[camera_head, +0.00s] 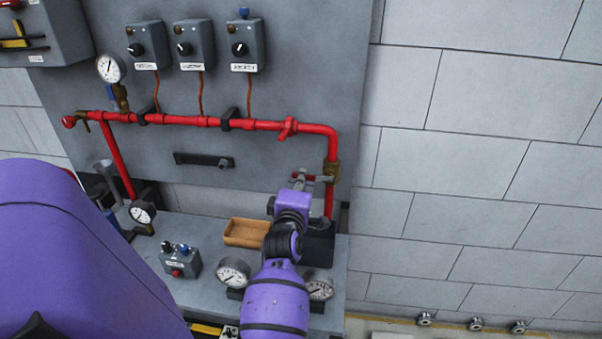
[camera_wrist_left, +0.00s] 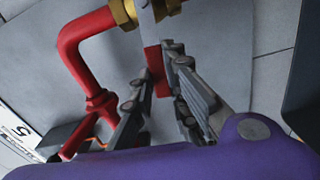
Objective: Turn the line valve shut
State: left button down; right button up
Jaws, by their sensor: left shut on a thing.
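The line valve is a brass body (camera_head: 332,171) on the right vertical run of the red pipe, just below the pipe's bend. In the left wrist view, brass fittings (camera_wrist_left: 124,13) show at the top, with a pale lever (camera_wrist_left: 148,27) ending in a red grip (camera_wrist_left: 155,62). My left gripper (camera_head: 322,179) is at the valve in the head view. In the left wrist view its fingers (camera_wrist_left: 164,80) are on either side of the red grip, shut on it. The lever is mostly hidden in the head view. My right gripper is not in view.
A red pipe (camera_head: 255,125) runs across the grey panel, with a red valve (camera_head: 288,128) on it. Below are a wooden tray (camera_head: 240,233), a dark box (camera_head: 318,245), gauges (camera_head: 232,273) and a switch box (camera_head: 180,261) on the grey bench. Bare block wall lies right.

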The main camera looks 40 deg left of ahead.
pick_arm(q)
jog(key=shift+f+n, duration=0.35)
jog(key=shift+n, duration=0.25)
jog(key=shift+f, duration=0.1)
jog(key=c, duration=1.7)
grip_release()
jog(key=v, duration=1.2)
jog(key=shift+s+a, duration=0.1)
